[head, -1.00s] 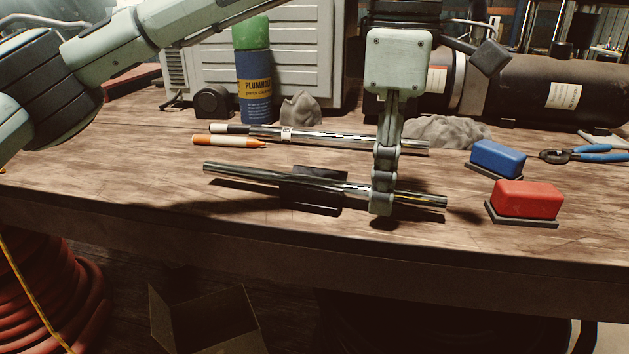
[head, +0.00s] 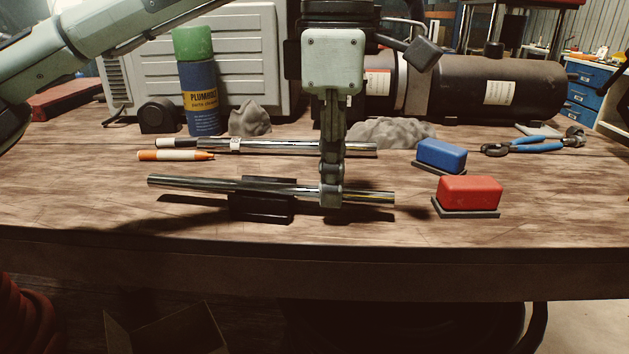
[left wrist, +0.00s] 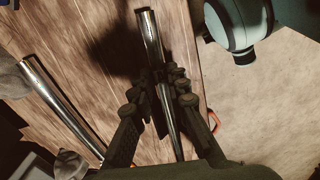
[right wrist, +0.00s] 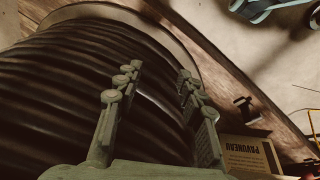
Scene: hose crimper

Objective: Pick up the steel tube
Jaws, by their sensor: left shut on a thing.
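A bare shiny steel tube (head: 215,184) lies crosswise near the front of the workbench, over a dark holder (head: 262,204). I cannot tell whether it touches the holder. My left gripper (head: 331,196) comes down from above and is shut on the tube, right of its middle. In the left wrist view the tube (left wrist: 150,35) runs between the fingers (left wrist: 161,88). A second steel tube (head: 285,147) with a pale tag lies behind, apart from the gripper; it also shows in the left wrist view (left wrist: 58,100). My right gripper (right wrist: 160,72) is open and empty, away from the bench.
A red block (head: 470,190) and a blue block (head: 441,154) sit to the right on dark bases. Blue-handled pliers (head: 530,146) lie far right. The front strip of bench is clear.

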